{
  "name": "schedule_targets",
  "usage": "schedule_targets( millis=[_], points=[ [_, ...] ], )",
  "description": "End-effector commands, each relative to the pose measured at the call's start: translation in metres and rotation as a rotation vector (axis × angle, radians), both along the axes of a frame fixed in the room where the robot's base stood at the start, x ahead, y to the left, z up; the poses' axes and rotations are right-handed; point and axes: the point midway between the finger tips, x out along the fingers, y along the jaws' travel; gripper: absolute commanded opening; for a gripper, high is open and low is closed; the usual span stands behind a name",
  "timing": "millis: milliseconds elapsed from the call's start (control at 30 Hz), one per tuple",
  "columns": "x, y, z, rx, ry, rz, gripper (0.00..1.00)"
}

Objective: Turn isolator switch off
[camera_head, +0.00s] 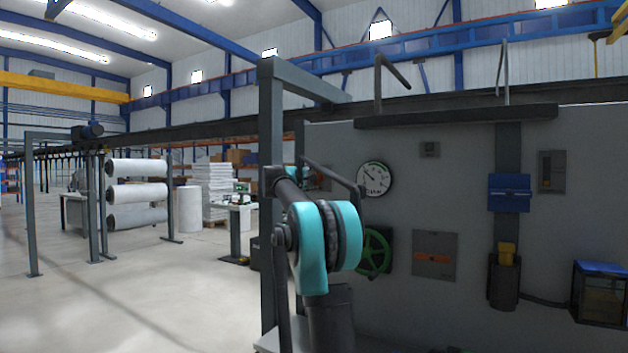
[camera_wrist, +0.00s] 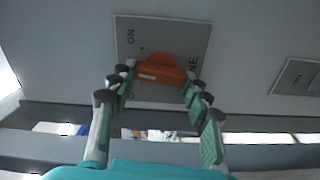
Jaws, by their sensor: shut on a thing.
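In the wrist view, an orange switch handle (camera_wrist: 160,64) stands out from a grey plate (camera_wrist: 190,32) with the marking ON at its left and partly hidden lettering at its right. The handle lies roughly across the picture. My gripper (camera_wrist: 158,78) has a finger on each side of the handle and is shut on it. In the head view my arm covers the gripper. A partly hidden grey plate (camera_head: 326,184) shows behind the arm there. Another grey plate with an orange handle (camera_head: 434,258) is in full view further right.
The grey wall panel also carries a round gauge (camera_head: 375,179), a green handwheel (camera_head: 376,252), a blue box (camera_head: 509,192) and a yellow-topped device (camera_head: 506,254). A second marked plate (camera_wrist: 297,77) shows at the right in the wrist view. A dark post (camera_head: 270,120) stands beside my arm. Open floor lies left.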

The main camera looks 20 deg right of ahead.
Motion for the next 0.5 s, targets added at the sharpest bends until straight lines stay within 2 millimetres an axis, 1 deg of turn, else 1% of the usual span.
schedule_targets(
  millis=[500],
  points=[
    [0.0,0.0005,-0.0024,-0.299,0.385,0.001,0.19]
  ],
)
